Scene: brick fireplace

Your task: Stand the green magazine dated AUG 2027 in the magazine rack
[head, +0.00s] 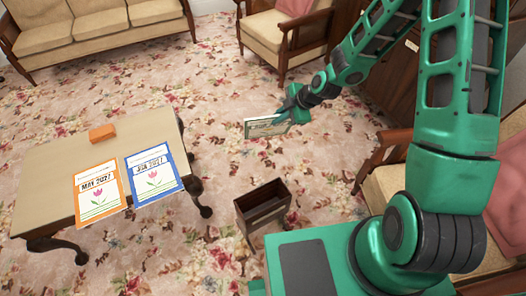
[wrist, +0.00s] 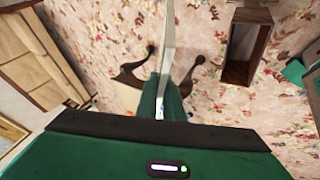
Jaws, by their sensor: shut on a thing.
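My gripper (head: 287,108) is shut on a thin magazine (head: 262,127) and holds it in the air above the carpet. Its pale face with dark lettering shows in the head view, strongly foreshortened; I cannot read the date or be sure of its colour. In the wrist view the magazine (wrist: 168,38) is nearly edge-on, pointing away from my gripper (wrist: 164,106). The magazine rack (head: 262,208) is a dark wooden open-topped box on the floor, below the magazine in the head view and apart from it. The rack (wrist: 230,48) also shows right of the magazine in the wrist view.
A low table (head: 55,165) at left bears an orange magazine dated MAY 2027 (head: 98,195), a blue magazine (head: 153,175) and a small orange block (head: 102,133). A sofa (head: 95,32) and an armchair (head: 283,35) stand at the back. Carpet is clear around the rack's far side.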

